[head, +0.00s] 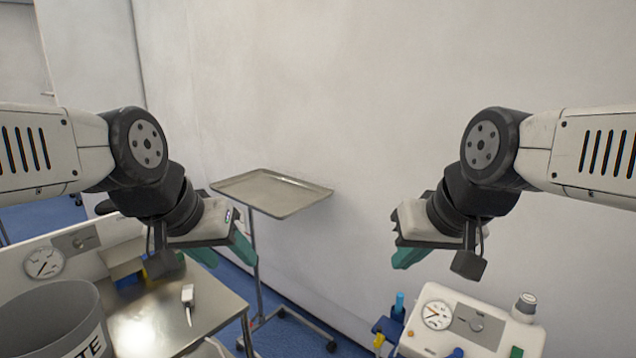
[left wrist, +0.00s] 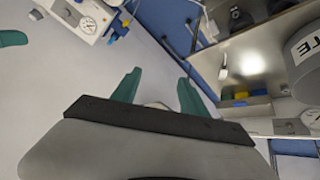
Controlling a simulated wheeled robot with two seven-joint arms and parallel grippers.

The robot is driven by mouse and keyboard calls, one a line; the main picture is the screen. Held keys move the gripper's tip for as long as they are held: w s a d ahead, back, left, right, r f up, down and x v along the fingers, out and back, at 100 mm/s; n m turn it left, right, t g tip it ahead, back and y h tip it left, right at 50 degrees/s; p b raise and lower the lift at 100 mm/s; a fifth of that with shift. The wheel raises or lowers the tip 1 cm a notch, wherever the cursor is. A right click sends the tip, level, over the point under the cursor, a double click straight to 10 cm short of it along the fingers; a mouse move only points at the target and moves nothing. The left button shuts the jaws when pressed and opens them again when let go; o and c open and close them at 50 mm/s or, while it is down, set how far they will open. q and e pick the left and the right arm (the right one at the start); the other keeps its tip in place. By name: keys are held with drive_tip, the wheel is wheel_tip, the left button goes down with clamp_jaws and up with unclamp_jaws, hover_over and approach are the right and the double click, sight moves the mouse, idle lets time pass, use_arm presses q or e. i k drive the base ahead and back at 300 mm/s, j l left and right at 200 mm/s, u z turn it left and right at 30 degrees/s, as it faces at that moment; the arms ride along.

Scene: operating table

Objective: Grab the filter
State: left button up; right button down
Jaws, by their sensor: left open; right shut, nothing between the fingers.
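No object in view can be identified for sure as the filter. A small white piece (head: 188,295) with a thin tail lies on the metal table at the lower left, and it also shows in the left wrist view (left wrist: 223,73). My left gripper (head: 226,252) has green fingers, spread apart and empty, in the air above the table's far right part. Its fingers also show in the left wrist view (left wrist: 157,85). My right gripper (head: 408,257) is shut and empty, in the air above and left of the white machine with a gauge (head: 470,325).
A grey bin (head: 50,315) stands on the metal table (head: 215,300) at the left. A tray stand (head: 270,193) is behind, near the wall. Blue and yellow pieces (head: 163,265) sit at the table's back. A blue-topped part (head: 399,303) is beside the machine.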

sight(527, 303)
drive_tip(key=z, duration=1.6)
drive_tip(key=i+l+u, duration=0.15)
drive_tip(key=l+u, duration=0.2)
drive_tip(key=u, duration=0.15)
drive_tip(key=l+u, duration=1)
drive_tip(key=i+j, duration=0.1)
